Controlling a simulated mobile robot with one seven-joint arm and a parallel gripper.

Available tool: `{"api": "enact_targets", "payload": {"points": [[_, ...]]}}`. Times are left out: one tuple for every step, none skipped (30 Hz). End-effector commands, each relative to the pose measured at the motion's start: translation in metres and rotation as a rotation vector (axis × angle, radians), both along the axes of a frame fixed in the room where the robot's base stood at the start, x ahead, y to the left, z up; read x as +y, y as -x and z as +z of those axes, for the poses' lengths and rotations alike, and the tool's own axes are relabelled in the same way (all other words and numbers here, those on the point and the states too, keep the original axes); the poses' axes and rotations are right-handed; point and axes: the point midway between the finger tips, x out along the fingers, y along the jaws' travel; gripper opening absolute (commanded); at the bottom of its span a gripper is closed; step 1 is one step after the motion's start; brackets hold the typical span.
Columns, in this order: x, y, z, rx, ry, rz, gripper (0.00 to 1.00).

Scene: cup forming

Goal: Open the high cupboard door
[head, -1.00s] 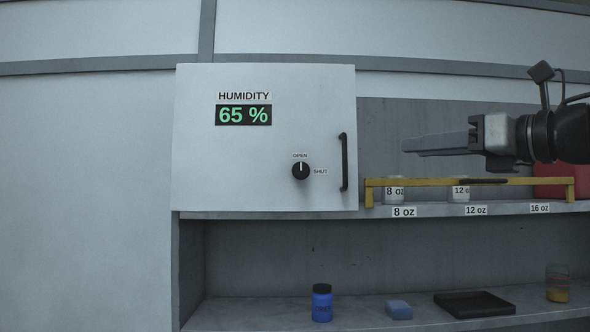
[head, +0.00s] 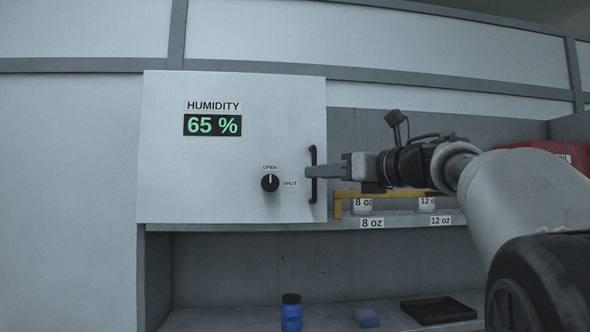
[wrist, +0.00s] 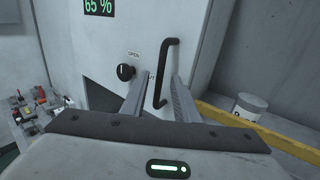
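The high cupboard door (head: 230,185) is a closed white panel, with a black vertical bar handle (head: 313,190) near its right edge. The dark knob (head: 270,183) left of the handle points up to OPEN. My gripper (head: 308,172) is at the handle, reaching in from the right, and its finger overlaps the handle. In the wrist view my gripper (wrist: 160,80) is open, with the handle (wrist: 167,60) showing between its two fingers. I see a gap at the left finger; whether the right one touches the bar I cannot tell.
A yellow rail (head: 337,205) and labelled cups (head: 363,206) stand on the shelf right of the door, just below my gripper. A blue jar (head: 291,313), a blue block (head: 366,317) and a black tray (head: 437,309) are on the lower surface. Wall left of the door is bare.

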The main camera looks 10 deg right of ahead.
Motion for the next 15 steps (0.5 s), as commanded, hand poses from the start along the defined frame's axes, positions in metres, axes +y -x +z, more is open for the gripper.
{"api": "enact_targets", "payload": {"points": [[0.0032, -0.0040, 0.0010, 0.000, 0.000, 0.002, 0.28], [0.0045, -0.0057, 0.0009, 0.000, 0.000, 0.002, 0.28], [0.0056, -0.0075, 0.0006, 0.000, 0.000, 0.001, 0.28], [0.0063, -0.0087, 0.0004, 0.000, 0.000, 0.001, 0.28], [0.0067, -0.0096, 0.0002, 0.000, 0.000, 0.001, 0.28], [0.0071, -0.0104, 0.0000, 0.000, 0.000, 0.000, 0.28], [0.0072, -0.0107, -0.0001, 0.000, 0.000, 0.000, 0.28], [0.0074, -0.0108, -0.0001, 0.000, 0.000, 0.000, 0.28], [0.0074, -0.0108, -0.0002, 0.000, 0.000, 0.000, 0.28], [0.0074, -0.0108, -0.0001, 0.000, 0.000, 0.000, 0.28], [0.0073, -0.0108, -0.0001, 0.000, 0.000, 0.000, 0.28], [0.0074, -0.0107, -0.0001, 0.000, 0.000, 0.000, 0.28], [0.0073, -0.0106, -0.0001, -0.001, -0.001, 0.000, 0.28], [0.0073, -0.0106, -0.0001, 0.000, 0.000, 0.000, 0.24], [0.0073, -0.0105, 0.0000, -0.001, -0.001, 0.000, 0.18]]}}
